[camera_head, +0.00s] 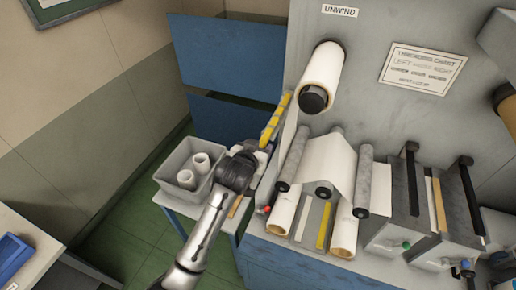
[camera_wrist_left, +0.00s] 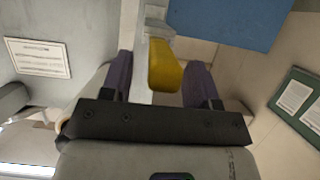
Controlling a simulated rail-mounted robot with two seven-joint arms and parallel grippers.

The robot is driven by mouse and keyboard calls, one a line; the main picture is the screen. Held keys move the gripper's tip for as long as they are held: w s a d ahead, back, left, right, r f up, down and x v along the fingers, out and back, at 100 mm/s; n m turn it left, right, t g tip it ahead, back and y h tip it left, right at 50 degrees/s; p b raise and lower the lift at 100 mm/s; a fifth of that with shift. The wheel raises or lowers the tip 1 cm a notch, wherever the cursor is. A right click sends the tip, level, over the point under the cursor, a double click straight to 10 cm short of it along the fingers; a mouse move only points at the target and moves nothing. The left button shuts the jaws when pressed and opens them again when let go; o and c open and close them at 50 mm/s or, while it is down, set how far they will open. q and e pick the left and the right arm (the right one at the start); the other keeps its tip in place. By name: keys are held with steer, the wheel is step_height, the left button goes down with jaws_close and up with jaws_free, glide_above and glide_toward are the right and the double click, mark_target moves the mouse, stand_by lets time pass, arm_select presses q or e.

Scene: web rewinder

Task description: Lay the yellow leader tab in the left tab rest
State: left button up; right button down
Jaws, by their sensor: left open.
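A flat yellow strip (camera_head: 325,226) that looks like the yellow leader tab lies between two pale rolls at the machine's lower front. A pale slot-like strip (camera_head: 302,218) is just left of it; I cannot tell which part is the left tab rest. My left gripper (camera_head: 258,148) is at the machine's left side, away from that strip, beside a long yellow bar (camera_head: 274,119) on the machine's edge. In the left wrist view its dark fingers are open, and a yellow block (camera_wrist_left: 165,70) shows between them, not gripped. My right gripper is not in view.
A grey bin (camera_head: 172,172) with white cores stands left of my left gripper. The unwind roll (camera_head: 322,78) juts out above. Several rollers and white web (camera_head: 329,160) fill the machine front. Blue cabinets (camera_head: 228,55) stand behind. Green floor is open at lower left.

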arm_select(q)
steer(key=b+v, duration=0.2)
steer(key=v, duration=1.1)
steer(key=shift+s+r, duration=0.2)
steer(key=shift+s, duration=0.15)
steer(key=s+a+y, duration=0.2)
steer(key=s+a, duration=0.4)
steer(key=a, duration=0.3)
steer(key=s+a+f+n+g+y+p, duration=0.1)
steer(key=s+a+f+g+p, duration=0.2)
steer(key=s+f, duration=0.8)
steer(key=s+a+f+n+g+y+p, duration=0.1)
steer(key=s+a+f+g+p, duration=0.3)
steer(key=s+f, duration=0.7)
steer(key=s+a+g, duration=0.1)
steer(key=s+g, duration=0.1)
steer(key=s, duration=0.4)
steer(key=shift+s+y, duration=0.3)
steer(key=shift+y, duration=0.1)
steer(key=shift+a, duration=0.15)
